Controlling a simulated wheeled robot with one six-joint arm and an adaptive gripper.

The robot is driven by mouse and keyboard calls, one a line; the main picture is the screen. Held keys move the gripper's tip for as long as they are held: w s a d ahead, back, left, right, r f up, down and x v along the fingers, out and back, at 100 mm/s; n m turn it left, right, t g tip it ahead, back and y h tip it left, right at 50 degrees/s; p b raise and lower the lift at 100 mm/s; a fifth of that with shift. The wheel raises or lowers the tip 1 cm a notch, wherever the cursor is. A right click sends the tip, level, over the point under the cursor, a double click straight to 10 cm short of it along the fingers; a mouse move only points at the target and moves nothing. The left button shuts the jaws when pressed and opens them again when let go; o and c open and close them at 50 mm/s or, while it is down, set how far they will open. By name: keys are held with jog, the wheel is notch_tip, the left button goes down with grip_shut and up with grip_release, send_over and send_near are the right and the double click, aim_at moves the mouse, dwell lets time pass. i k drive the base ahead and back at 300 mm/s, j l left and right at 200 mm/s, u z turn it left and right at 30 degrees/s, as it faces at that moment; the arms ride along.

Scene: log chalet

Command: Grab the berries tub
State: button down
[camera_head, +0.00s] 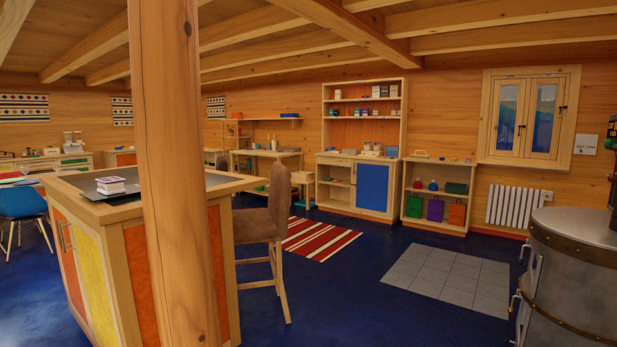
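I cannot pick out a berries tub for certain in the head view. A small white box-shaped item with a dark reddish top (111,185) rests on a dark flat base on the kitchen island (95,212); its label is too small to read. Several small packs (380,91) stand on the upper shelves of the tall cabinet at the back, also too small to identify. My gripper is not in view.
A thick wooden post (170,170) stands close in front and hides part of the island. A brown high chair (265,230) stands beside the island. A metal stove (575,280) is at the right. Blue floor (350,300) lies open between, with a striped rug (320,238).

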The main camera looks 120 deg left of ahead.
aim_at(111, 186)
jog(key=u, duration=5)
